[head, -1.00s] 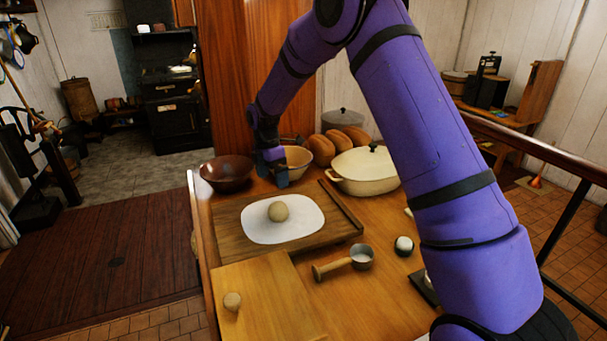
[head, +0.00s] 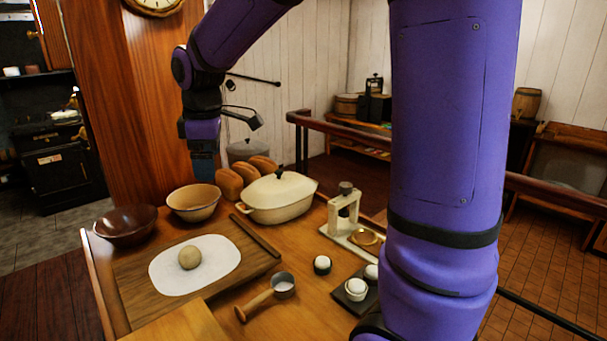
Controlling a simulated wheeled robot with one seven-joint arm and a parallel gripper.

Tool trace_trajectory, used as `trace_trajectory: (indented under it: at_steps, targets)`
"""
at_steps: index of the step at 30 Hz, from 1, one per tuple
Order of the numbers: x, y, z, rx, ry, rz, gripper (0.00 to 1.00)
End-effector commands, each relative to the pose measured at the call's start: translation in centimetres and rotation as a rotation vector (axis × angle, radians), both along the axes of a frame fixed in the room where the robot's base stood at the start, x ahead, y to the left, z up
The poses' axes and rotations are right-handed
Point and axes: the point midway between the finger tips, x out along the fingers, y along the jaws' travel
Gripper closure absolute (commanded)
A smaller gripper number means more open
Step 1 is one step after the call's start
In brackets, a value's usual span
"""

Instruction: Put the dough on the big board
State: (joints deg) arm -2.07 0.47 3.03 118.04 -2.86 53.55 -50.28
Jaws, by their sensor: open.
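The dough (head: 190,257) is a pale round ball. It sits on a white oval sheet (head: 222,250) on the large wooden board (head: 134,283), which has a raised strip along its right edge. My gripper (head: 204,172) hangs above the back of the table, over and behind the cream bowl. It is apart from the dough and holds nothing that I can see; its fingertips are small and dark in this view.
A brown bowl (head: 126,225), a cream bowl (head: 194,203), bread loaves (head: 229,184) and a lidded cream pot (head: 278,198) line the back. A scoop (head: 262,298), a press (head: 343,218) and eggs in cups (head: 356,288) stand right. A smaller board (head: 180,326) is at the front.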

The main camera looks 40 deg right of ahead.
Motion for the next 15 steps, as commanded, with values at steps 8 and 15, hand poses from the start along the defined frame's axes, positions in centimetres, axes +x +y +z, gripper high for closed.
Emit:
trace_trajectory:
  at_steps: [8,15]
  targets:
    - [-8.4,-1.4,3.9,0.066,-0.111,-0.304,0.02]
    - [-15.5,-2.3,5.1,0.150,-0.197,-0.559,0.02]
